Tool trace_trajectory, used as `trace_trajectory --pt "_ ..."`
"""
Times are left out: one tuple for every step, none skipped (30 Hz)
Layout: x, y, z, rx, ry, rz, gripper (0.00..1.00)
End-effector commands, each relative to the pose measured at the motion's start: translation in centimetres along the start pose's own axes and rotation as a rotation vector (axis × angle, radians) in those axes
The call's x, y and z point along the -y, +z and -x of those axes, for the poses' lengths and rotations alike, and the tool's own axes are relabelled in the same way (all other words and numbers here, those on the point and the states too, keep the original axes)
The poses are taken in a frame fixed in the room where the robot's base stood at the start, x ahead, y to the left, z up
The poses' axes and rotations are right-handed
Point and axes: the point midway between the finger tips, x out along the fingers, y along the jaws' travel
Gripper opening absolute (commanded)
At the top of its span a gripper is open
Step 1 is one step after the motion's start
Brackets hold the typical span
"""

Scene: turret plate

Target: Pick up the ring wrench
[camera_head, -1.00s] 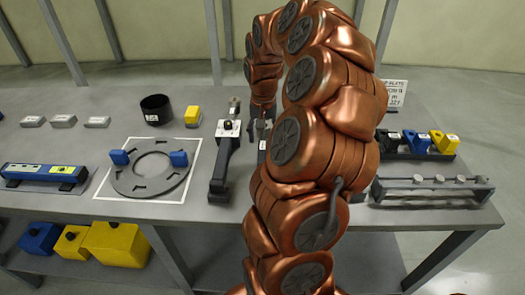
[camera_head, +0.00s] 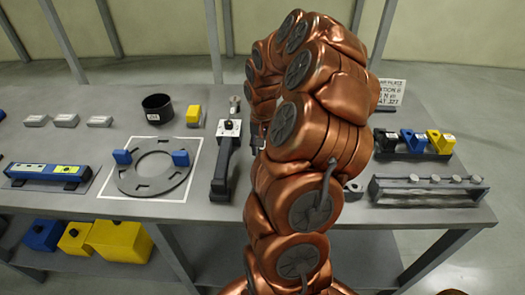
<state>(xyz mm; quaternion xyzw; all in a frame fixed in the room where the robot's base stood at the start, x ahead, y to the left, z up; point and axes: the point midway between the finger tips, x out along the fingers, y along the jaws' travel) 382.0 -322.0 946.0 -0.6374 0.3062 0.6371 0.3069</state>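I cannot pick out the ring wrench for certain. A long dark tool (camera_head: 224,160) with a black handle and a light, knobbed head lies near the middle of the table. A small metal piece (camera_head: 235,106) stands just behind its head. My gripper (camera_head: 258,134) is mostly hidden behind my copper arm; only a dark bit shows just right of the tool's head. Its fingertips and anything between them cannot be made out. My arm also hides the table to the right of the tool.
A dark slotted ring plate (camera_head: 152,188) with blue blocks lies in a white square. A blue level-like bar (camera_head: 48,171) is at left. A black cup (camera_head: 157,108) and a yellow block (camera_head: 194,116) stand behind. Coloured blocks (camera_head: 428,143) and a grey rack (camera_head: 428,195) are at right.

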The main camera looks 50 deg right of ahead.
Motion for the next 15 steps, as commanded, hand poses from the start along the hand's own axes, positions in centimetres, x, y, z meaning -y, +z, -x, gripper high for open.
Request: trace_trajectory --pt "0.0 0.0 0.01 0.0 0.0 0.0 0.32" --pt "0.01 0.0 0.01 0.0 0.0 0.0 0.29" --pt "0.01 0.0 0.01 0.0 0.0 0.0 0.25" --pt "0.01 0.0 0.01 0.0 0.0 0.0 0.22" --pt "0.01 0.0 0.01 0.0 0.0 0.0 0.19" --pt "0.01 0.0 0.01 0.0 0.0 0.0 0.15" --pt "0.01 0.0 0.01 0.0 0.0 0.0 0.11" --pt "0.01 0.01 0.01 0.0 0.0 0.0 0.08" --pt "0.01 0.01 0.01 0.0 0.0 0.0 0.04" --pt "0.01 0.01 0.01 0.0 0.0 0.0 0.01" --pt "0.01 0.01 0.01 0.0 0.0 0.0 0.0" --pt "0.01 0.01 0.01 0.0 0.0 0.0 0.0" --pt "0.01 0.01 0.02 0.0 0.0 0.0 0.0" --pt "0.01 0.01 0.02 0.0 0.0 0.0 0.0" --pt "0.01 0.01 0.02 0.0 0.0 0.0 0.0"
